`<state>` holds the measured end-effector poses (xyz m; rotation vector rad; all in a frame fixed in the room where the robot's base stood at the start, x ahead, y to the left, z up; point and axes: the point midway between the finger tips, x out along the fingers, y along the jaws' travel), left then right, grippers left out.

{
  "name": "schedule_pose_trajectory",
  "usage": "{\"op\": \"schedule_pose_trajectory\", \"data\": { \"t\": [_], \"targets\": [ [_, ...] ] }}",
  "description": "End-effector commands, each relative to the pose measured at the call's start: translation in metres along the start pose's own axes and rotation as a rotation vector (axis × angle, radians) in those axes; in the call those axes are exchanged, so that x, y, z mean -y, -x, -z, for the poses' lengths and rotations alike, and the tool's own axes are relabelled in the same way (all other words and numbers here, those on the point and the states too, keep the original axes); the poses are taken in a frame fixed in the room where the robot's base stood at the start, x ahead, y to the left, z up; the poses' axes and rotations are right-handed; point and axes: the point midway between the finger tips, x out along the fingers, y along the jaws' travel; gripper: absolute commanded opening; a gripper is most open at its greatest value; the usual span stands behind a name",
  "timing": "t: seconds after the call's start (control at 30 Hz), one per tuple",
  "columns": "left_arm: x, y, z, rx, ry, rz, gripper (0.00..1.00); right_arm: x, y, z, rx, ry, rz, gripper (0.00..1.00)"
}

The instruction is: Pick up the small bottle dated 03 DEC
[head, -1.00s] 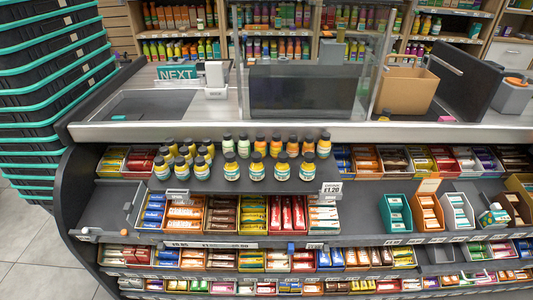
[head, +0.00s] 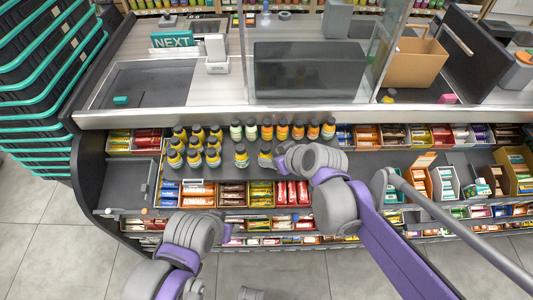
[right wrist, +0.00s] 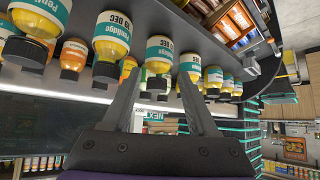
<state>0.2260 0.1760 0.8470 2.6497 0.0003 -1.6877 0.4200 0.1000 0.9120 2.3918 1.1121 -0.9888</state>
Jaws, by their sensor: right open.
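Small bottles with dark caps, yellow contents and teal and white labels stand on the upper shelf; one is the front bottle (head: 241,157). In the right wrist view they appear upside down. In the head view my right arm hides part of the front row. My left gripper (head: 229,233) is low before the counter, its jaws unclear.
Yellow bottles (head: 196,142) cluster at the left, and a row of green and orange bottles (head: 283,130) stands behind. Candy boxes (head: 261,194) fill the shelf below. The counter edge (head: 220,117) lies above the bottles. The floor at the lower left is clear.

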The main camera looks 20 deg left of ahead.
Motion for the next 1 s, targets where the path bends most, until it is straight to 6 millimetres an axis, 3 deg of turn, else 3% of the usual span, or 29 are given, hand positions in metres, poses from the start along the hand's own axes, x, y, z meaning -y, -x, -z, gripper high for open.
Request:
{"op": "schedule_pose_trajectory", "data": {
  "t": [0.17,0.43,0.77,1.0],
  "targets": [
    [0.000,-0.001,-0.001,0.000,0.000,0.000,0.50,0.000,-0.013,-0.001,0.000,-0.001,0.000,0.59],
    [0.000,-0.005,-0.003,0.002,0.000,0.000,0.50,-0.002,-0.052,-0.003,0.000,-0.001,0.000,0.59],
    [0.000,-0.005,-0.003,0.002,0.000,0.000,0.50,-0.002,-0.058,-0.003,0.000,-0.002,-0.001,0.59],
    [0.000,-0.005,-0.003,0.002,0.000,0.000,0.50,-0.002,-0.058,-0.003,0.000,-0.002,-0.001,0.16]
  ]
}}
